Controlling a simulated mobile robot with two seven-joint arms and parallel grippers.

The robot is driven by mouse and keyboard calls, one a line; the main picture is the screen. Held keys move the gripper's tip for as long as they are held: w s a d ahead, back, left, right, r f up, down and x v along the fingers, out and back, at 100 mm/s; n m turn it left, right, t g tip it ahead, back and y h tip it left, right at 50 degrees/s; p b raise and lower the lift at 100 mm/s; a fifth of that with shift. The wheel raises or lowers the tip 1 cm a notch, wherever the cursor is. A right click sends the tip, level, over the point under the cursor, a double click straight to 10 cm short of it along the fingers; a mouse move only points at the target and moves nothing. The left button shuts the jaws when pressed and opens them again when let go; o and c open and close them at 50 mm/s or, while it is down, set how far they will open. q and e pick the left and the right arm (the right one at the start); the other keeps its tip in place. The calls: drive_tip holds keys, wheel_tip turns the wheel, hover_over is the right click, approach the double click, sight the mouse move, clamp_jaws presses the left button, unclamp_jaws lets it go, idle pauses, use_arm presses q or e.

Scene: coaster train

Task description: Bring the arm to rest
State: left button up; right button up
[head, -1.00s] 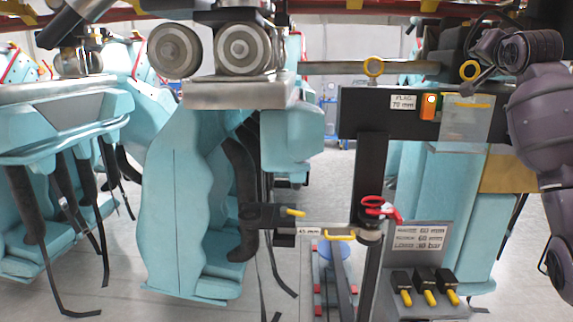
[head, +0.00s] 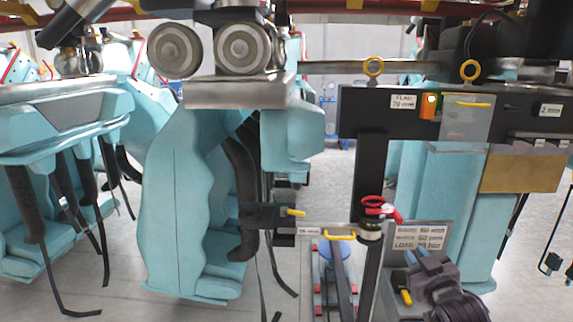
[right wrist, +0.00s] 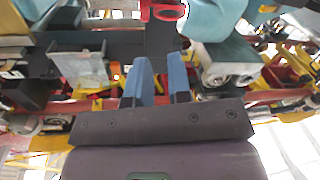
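My right gripper (head: 418,256) is low at the right of the head view, its arm coming up from the bottom edge. My left gripper is not in view.
A black post (head: 369,185) carries a red handle (head: 379,207) left of my right gripper. A dark beam (head: 460,125) with labels and an orange switch (head: 429,105) crosses above. Turquoise coaster seats (head: 180,210) hang at the left. Grey floor lies below.

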drive_tip(key=s+a+f+m+g+h, duration=0.1)
drive_tip(key=s+f+m+g, duration=0.2)
drive_tip(key=s+f, duration=2.3)
drive_tip(key=s+g, duration=0.3)
drive_tip(key=s, duration=0.1)
drive_tip(key=shift+a+h, duration=0.4)
